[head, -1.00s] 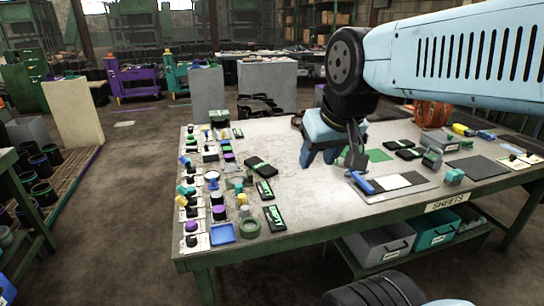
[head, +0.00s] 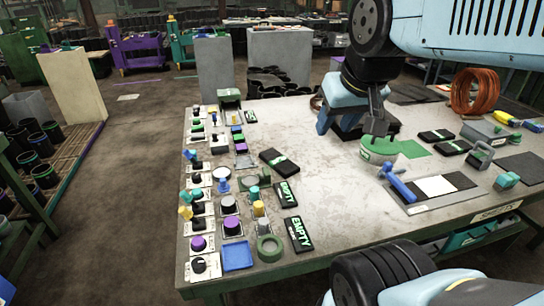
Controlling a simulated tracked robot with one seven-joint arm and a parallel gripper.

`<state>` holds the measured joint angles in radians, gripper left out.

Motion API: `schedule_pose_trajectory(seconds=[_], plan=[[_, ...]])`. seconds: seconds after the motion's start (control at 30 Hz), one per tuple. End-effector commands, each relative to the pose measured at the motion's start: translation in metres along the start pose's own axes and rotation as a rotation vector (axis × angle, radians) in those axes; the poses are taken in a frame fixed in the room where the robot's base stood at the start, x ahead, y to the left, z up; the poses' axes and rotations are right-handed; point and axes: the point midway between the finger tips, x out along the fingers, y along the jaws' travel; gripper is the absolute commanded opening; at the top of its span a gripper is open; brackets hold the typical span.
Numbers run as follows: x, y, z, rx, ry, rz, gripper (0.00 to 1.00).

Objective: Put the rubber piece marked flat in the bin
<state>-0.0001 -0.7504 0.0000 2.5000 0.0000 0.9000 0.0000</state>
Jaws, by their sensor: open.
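Several black rubber pieces with pale green labels lie on the table (head: 330,215). Two at the left front, one nearer (head: 300,236) and one farther (head: 287,194), have labels reading EMPTY. A third piece (head: 280,161) lies behind them, its label too small to read. Two more lie at the right, one behind (head: 436,136) and one in front (head: 452,148); I cannot read "flat" on any. A round green container (head: 379,148) with a label, possibly the bin, stands beside my gripper. My gripper (head: 350,130) is open and empty, over the table's back middle.
Rows of knobs and small parts on cards fill the left edge, with a blue tray (head: 237,255) and a green ring (head: 270,248). A blue-handled tool (head: 398,184) lies by a white sheet (head: 436,186). An orange coil (head: 474,92) stands back right. The table's middle is clear.

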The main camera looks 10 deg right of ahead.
Motion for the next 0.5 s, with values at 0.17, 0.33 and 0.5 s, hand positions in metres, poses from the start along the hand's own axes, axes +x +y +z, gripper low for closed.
schedule_pose_trajectory(seconds=[0.17,0.33,0.5], plan=[[0.000,0.000,-0.001,-0.001,-0.001,0.002,0.51],[0.011,-0.001,-0.015,-0.022,-0.014,0.028,0.67],[0.039,0.000,-0.046,-0.076,-0.047,0.074,0.84]])
